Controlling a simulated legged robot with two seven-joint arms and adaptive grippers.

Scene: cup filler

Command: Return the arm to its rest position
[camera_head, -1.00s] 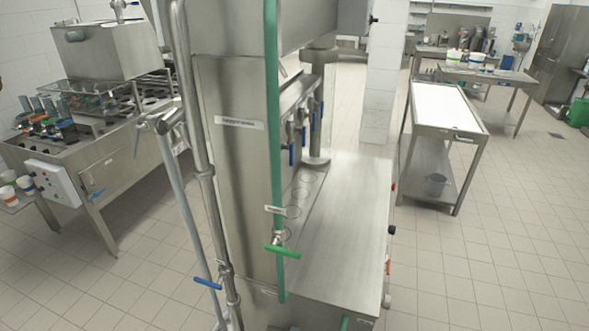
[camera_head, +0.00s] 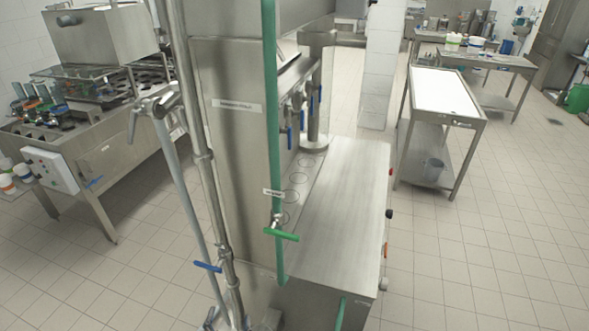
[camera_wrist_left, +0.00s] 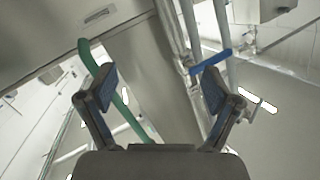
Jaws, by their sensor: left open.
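My left gripper (camera_wrist_left: 158,88) shows in the left wrist view with its two dark, blue-padded fingers spread apart and nothing between them. In the wrist view, a green pipe (camera_wrist_left: 130,118) passes behind the left finger. A blue valve handle (camera_wrist_left: 212,61) is behind the right finger. I cannot tell how far either is from the fingers. My right gripper is not in view.
Steel pipes and a green pipe with a green handle (camera_head: 281,234) stand in front of the machine. Its flat steel top (camera_head: 345,210) is bare. Another machine (camera_head: 100,160) stands at left, a white-topped table (camera_head: 443,92) at right. Tiled floor is open at right.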

